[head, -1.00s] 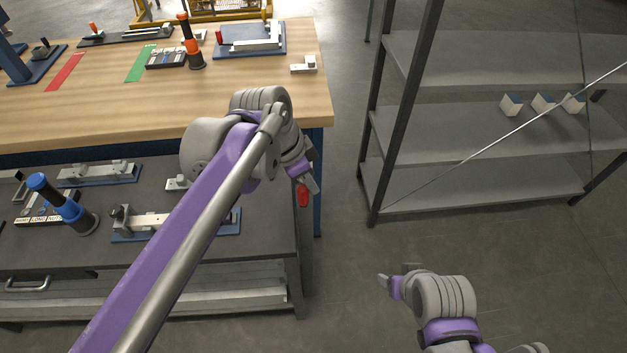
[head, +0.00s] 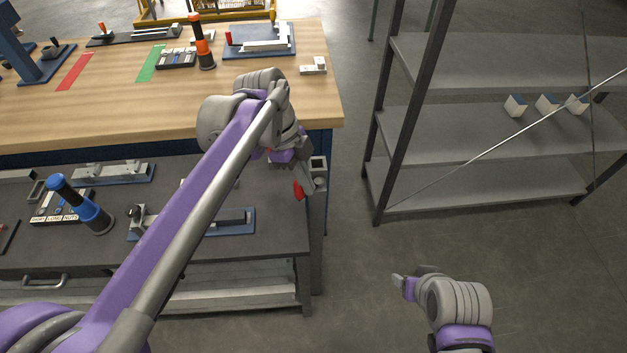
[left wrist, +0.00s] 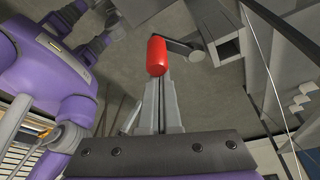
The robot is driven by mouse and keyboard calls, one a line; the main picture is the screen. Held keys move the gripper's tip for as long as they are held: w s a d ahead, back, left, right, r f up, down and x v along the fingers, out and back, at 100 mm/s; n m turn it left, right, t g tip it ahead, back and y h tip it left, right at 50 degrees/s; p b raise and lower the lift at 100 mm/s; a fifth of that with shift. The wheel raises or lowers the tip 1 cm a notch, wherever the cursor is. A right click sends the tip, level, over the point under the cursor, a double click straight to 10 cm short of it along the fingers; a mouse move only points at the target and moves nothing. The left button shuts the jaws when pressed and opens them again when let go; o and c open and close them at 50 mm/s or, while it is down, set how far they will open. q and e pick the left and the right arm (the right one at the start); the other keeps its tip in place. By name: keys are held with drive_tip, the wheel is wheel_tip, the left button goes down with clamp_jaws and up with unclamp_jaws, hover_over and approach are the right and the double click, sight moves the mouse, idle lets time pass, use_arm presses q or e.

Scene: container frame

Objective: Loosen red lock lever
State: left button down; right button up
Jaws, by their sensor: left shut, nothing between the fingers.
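The red lock lever (head: 299,190) hangs at the right end of the dark lower table in the head view, beside a grey square tube (head: 318,166). In the left wrist view the red lever handle (left wrist: 157,56) is a rounded cylinder on a grey arm, next to the open end of the square tube (left wrist: 227,46). My left gripper (head: 301,160) is shut and empty, just above the lever. Its closed fingers (left wrist: 160,95) point at the handle's near end; I cannot tell whether they touch. My right gripper (head: 398,282) is apart, over the floor; its finger gap is unclear.
The wooden table (head: 110,113) with tools stands at the back left. The dark lower table (head: 265,255) carries fixtures and a blue-handled tool (head: 82,205). A grey shelf rack (head: 480,140) with small bins stands on the right. Floor between rack and tables is clear.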

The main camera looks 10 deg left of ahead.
use_arm(q)
drive_tip(key=m, duration=0.1)
drive_tip(key=a+m, duration=0.1)
drive_tip(key=shift+w+m+g, duration=0.3)
drive_tip(key=shift+w+g, duration=0.1)
drive_tip(key=shift+w+a+p, duration=0.3)
drive_tip(key=shift+a+p, duration=0.05)
drive_tip(key=shift+a, duration=0.1)
drive_tip(key=shift+w, duration=0.15)
